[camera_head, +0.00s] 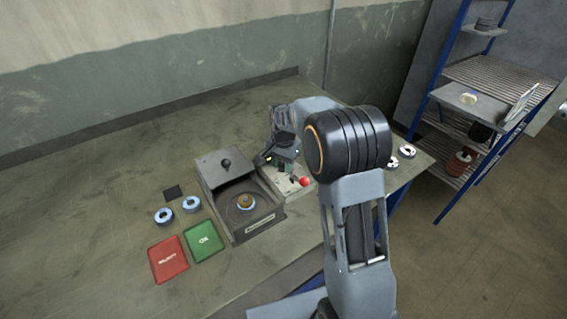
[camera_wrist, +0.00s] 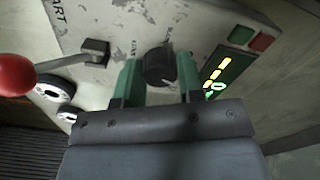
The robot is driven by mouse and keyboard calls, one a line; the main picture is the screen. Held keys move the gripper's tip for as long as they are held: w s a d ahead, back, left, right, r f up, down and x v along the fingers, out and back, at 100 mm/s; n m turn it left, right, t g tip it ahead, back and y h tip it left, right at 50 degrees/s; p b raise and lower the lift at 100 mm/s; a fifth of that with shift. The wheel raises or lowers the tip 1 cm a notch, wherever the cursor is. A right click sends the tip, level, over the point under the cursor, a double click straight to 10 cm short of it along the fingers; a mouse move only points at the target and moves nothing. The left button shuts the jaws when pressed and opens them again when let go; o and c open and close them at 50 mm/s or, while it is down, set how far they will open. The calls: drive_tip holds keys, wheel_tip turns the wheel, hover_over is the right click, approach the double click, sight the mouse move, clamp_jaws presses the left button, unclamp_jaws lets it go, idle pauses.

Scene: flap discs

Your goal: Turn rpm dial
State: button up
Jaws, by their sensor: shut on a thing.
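The rpm dial (camera_wrist: 159,68) is a black round knob on a worn, light control panel in the wrist view. My gripper (camera_wrist: 159,82) has its green fingers on either side of the dial and is shut on it. In the head view my gripper (camera_head: 284,160) reaches down to the control box (camera_head: 290,187) and hides the dial. A lit display (camera_wrist: 216,78) with yellow bars and a green digit sits right of the dial.
A lever with a red ball (camera_wrist: 16,75) stands left of the dial. Green and red buttons sit at the panel's upper right. A dark lidded machine (camera_head: 240,200) stands left of the box. A red tray (camera_head: 168,260), a green tray (camera_head: 203,241) and blue-white discs (camera_head: 164,216) lie farther left.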

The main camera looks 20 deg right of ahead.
sight(283, 164)
drive_tip(key=shift+r+m, duration=0.1)
drive_tip(key=shift+m, duration=0.6)
drive_tip(key=o, duration=0.9)
drive_tip(key=shift+o, duration=0.2)
wheel_tip(283, 164, up, 14)
idle(0.4)
